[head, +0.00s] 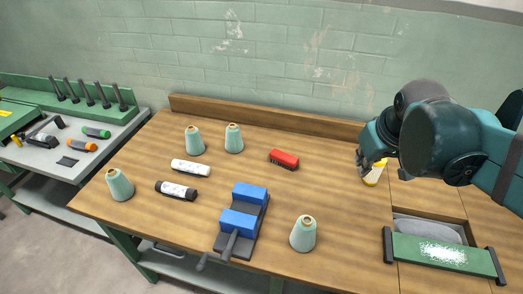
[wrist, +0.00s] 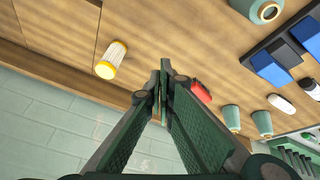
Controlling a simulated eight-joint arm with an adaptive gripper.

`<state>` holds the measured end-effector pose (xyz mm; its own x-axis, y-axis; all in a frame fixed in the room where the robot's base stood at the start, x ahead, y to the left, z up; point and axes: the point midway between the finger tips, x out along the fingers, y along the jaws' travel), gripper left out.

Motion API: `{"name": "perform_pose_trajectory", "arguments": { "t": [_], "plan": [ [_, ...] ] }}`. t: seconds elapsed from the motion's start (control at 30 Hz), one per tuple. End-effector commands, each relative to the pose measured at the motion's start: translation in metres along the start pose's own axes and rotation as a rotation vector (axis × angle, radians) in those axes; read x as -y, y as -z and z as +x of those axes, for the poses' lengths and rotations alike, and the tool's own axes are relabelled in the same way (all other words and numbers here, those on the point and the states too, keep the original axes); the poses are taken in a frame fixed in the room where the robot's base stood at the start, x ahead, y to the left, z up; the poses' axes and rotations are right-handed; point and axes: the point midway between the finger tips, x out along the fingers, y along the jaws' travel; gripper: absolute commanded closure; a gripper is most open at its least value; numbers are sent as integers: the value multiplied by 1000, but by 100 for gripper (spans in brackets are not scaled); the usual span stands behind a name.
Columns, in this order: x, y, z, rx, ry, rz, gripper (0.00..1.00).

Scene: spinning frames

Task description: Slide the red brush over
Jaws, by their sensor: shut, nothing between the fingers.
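The red brush (head: 284,157) lies on the wooden table, near the back and right of two pale green cones. In the wrist view the red brush (wrist: 201,92) shows partly, just right of my fingers, which hide some of it. My gripper (head: 365,163) is over the right part of the table, to the right of the brush and apart from it. In the wrist view my gripper (wrist: 162,72) has its fingertips together, with nothing between them.
A white and yellow cylinder (head: 375,173) stands by my gripper. Pale green cones (head: 303,234), a blue vise (head: 243,218), a white tube (head: 190,168) and a black tube (head: 176,190) are on the table. A wooden ledge (head: 265,122) runs along the back. The wood around the brush is clear.

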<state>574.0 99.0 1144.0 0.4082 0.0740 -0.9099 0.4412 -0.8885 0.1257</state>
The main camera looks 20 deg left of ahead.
Motion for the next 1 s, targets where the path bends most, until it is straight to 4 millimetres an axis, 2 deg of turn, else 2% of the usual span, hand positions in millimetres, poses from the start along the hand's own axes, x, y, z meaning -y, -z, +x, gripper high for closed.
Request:
{"name": "perform_pose_trajectory", "arguments": {
  "t": [0.1,0.47,1.0],
  "plan": [
    [6,24,2,17,15,-55,100],
    [29,88,20,71,63,-222,100],
    [80,173,63,146,139,-475,100]
  ]
}}
